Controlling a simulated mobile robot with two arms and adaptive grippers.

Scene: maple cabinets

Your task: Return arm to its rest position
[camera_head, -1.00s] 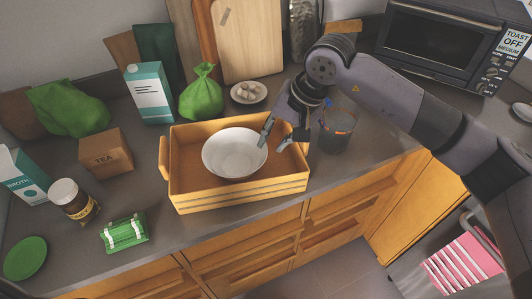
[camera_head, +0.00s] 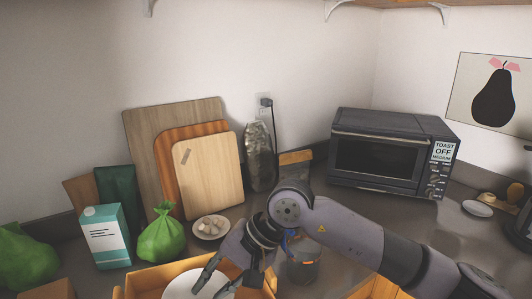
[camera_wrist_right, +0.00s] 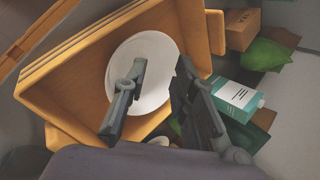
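My right gripper (camera_head: 210,290) is open over the right side of the white bowl (camera_head: 186,287). The bowl sits in the wooden tray (camera_head: 143,279), which the bottom edge of the head view cuts off. In the right wrist view, the two fingers of my right gripper (camera_wrist_right: 160,66) stand apart with nothing held between them. The bowl (camera_wrist_right: 152,92) lies beyond them inside the tray (camera_wrist_right: 85,85). My right arm reaches in from the lower right in the head view. My left gripper is not in view.
A dark glass container (camera_head: 303,260) stands close beside my right wrist. The toaster oven (camera_head: 390,155) is behind my forearm. A small plate (camera_head: 210,227), a green bag (camera_head: 161,235), a carton (camera_head: 105,237) and cutting boards (camera_head: 207,175) stand behind the tray.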

